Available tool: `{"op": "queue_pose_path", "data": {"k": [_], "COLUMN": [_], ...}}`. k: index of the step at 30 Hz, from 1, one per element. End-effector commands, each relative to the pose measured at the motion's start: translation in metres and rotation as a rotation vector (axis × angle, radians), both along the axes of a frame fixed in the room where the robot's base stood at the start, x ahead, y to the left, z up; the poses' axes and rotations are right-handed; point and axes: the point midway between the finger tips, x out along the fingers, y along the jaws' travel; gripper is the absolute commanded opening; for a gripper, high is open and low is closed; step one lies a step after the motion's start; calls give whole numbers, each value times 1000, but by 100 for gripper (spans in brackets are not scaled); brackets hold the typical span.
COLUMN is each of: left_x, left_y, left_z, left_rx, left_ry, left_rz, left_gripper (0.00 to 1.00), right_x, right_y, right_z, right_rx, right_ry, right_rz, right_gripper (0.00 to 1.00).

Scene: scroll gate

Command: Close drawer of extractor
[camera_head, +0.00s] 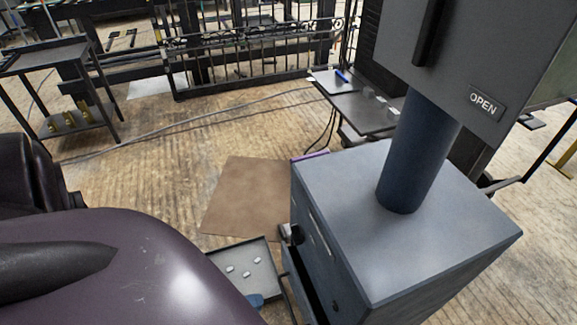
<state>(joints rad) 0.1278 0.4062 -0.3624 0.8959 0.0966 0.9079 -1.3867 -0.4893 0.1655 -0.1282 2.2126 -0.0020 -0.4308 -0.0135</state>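The extractor is a blue-grey cabinet (420,215) with a thick blue column (418,150) and a dark upper box marked OPEN (484,101). Its drawer (262,249) is a shallow dark-rimmed tray, out to the left of the cabinet's front. Several small white pieces and a blue object (254,300) lie in or at it. My large purple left arm hides the drawer's near left part. A small dark part at the cabinet's left edge, beside the drawer, seems to be my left gripper (290,235); its fingers are too small to read. My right gripper is not in view.
A brown mat (247,195) lies on the wooden floor behind the drawer. A low dark table (368,108) stands behind the cabinet. A black metal railing (245,50) and a dark shelf cart (68,75) are at the back. The floor left of the mat is clear.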

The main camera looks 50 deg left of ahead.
Motion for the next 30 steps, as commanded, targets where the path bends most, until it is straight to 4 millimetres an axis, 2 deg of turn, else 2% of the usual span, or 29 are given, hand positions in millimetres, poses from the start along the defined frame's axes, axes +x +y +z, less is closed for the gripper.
{"op": "queue_pose_path", "data": {"k": [9,15,21,30], "left_x": [49,72,84,85], "left_y": [-21,-31,-35,-35], "left_z": [-13,-18,-19,-19], "left_rx": [-5,-2,-3,-3], "left_ry": [2,3,2,1], "left_rz": [0,1,2,2], "left_gripper": [36,36,36,36], "right_x": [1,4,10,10], "right_y": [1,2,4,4], "right_z": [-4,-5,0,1], "right_rx": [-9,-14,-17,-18], "right_ry": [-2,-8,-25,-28], "right_rz": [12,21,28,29], "right_gripper": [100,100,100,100]}}
